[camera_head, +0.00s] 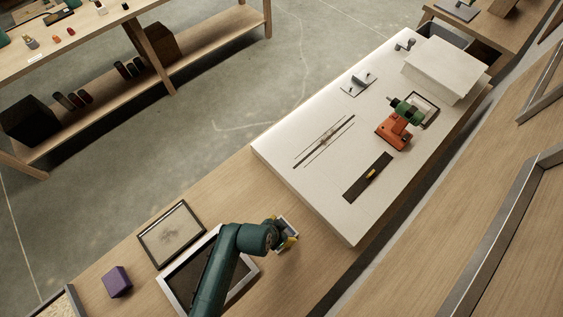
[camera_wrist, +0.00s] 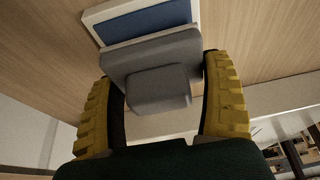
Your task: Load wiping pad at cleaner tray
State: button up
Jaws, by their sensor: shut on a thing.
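My gripper (camera_wrist: 158,75) has yellow ridged fingers and is shut on a grey block with a raised grip (camera_wrist: 158,88), which looks like the wiping pad. A white-rimmed tray with a blue inside (camera_wrist: 142,20) shows just beyond the block in the wrist view, and looks like the cleaner tray. Whether block and tray touch cannot be told. In the head view my gripper (camera_head: 288,242) is over the wooden bench beside the white worktop, and a small pale-rimmed tray (camera_head: 285,224) shows there. My arm partly hides that spot and the held block.
The white worktop (camera_head: 330,205) carries an orange-green device (camera_head: 394,132), rods and a dark strip (camera_head: 358,187).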

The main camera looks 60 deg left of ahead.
jog(key=shift+f, duration=0.45)
dwell(1.2)
notch_tip(320, 180, up, 7)
jog(key=p, duration=0.7)
jog(key=shift+r, duration=0.15)
dwell(0.6)
